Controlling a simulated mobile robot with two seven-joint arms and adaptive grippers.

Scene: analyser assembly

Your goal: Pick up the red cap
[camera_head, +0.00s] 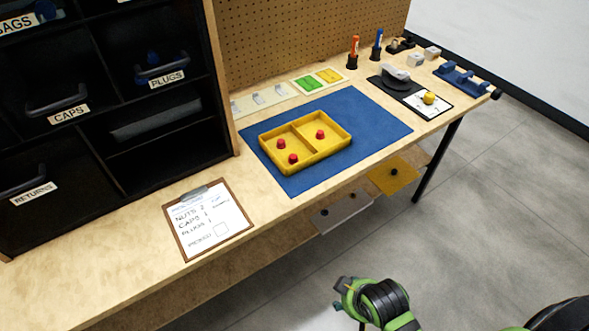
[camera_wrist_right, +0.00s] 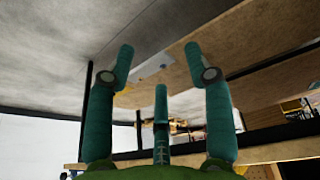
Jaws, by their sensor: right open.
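In the head view several small pieces lie on the bench, and three of them are red, round and cap-like. They sit in a yellow two-part tray (camera_head: 322,158). Two red pieces, one (camera_head: 281,144) behind the other (camera_head: 293,158), are in the left compartment. One red piece (camera_head: 320,134) is in the right compartment. I cannot tell which is the red cap. My right gripper (camera_wrist_right: 160,70) shows in the wrist view with its teal fingers spread, open and empty, away from the tray. My left gripper is not in view.
The tray rests on a blue mat (camera_head: 375,127). A clipboard (camera_head: 208,218) lies at the bench's front left. A black shelf with labelled drawers (camera_head: 70,115) stands at left. A scale-like device (camera_head: 397,73) and orange and blue markers (camera_head: 354,47) are at the back right.

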